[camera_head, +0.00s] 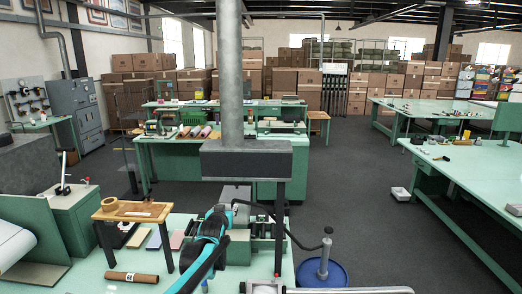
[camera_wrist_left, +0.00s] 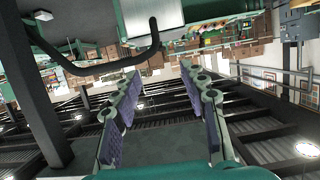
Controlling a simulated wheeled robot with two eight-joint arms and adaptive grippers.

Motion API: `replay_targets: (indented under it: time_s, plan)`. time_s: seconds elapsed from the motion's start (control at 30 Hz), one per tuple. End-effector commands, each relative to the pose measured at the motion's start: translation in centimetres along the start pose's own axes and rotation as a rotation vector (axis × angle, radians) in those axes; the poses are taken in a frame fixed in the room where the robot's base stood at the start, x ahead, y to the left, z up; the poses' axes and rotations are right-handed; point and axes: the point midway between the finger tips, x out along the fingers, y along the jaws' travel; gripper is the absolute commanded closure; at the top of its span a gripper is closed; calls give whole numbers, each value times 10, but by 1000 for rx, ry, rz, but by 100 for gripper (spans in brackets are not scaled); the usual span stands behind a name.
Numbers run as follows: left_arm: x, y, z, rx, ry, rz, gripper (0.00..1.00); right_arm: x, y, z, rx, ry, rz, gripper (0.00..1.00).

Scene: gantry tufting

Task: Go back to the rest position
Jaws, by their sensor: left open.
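My left arm comes in from the bottom of the head view, with its teal and black wrist and left gripper (camera_head: 215,222) above the green table, in front of a machine with a dark crank handle. In the left wrist view my left gripper (camera_wrist_left: 160,78) has its two purple-padded fingers spread apart, with nothing between them. That view is upside down, with the ceiling at the bottom. The dark curved handle (camera_wrist_left: 110,66) shows beyond the fingers, apart from them. My right gripper cannot be made out in either view.
A grey post (camera_head: 231,75) with a dark box (camera_head: 246,160) rises right behind the gripper. A small wooden stand (camera_head: 131,211) and a brown roll (camera_head: 131,277) are at left. A blue round base (camera_head: 323,274) stands at right. Open dark floor (camera_head: 375,215) lies beyond.

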Motion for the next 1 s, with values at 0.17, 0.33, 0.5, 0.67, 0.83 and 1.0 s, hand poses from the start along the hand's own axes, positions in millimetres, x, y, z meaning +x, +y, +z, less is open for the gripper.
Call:
replay_targets:
  time_s: [0.17,0.33,0.5,0.67,0.83,1.0]
  plan:
    - [-22,-5,6,-1,-33,-6,57,6,0,4,0,0,0,60]
    - [-54,-10,16,-3,-81,-13,57,13,0,9,0,0,0,60]
    - [-100,-17,36,-4,-147,-22,57,23,0,16,0,0,0,60]
    - [-169,-25,77,-6,-244,-30,57,38,0,27,0,0,0,60]
    - [-253,-32,145,-9,-366,-35,57,55,0,39,0,0,0,60]
    - [-329,-34,228,-13,-485,-34,57,71,0,50,0,0,0,60]
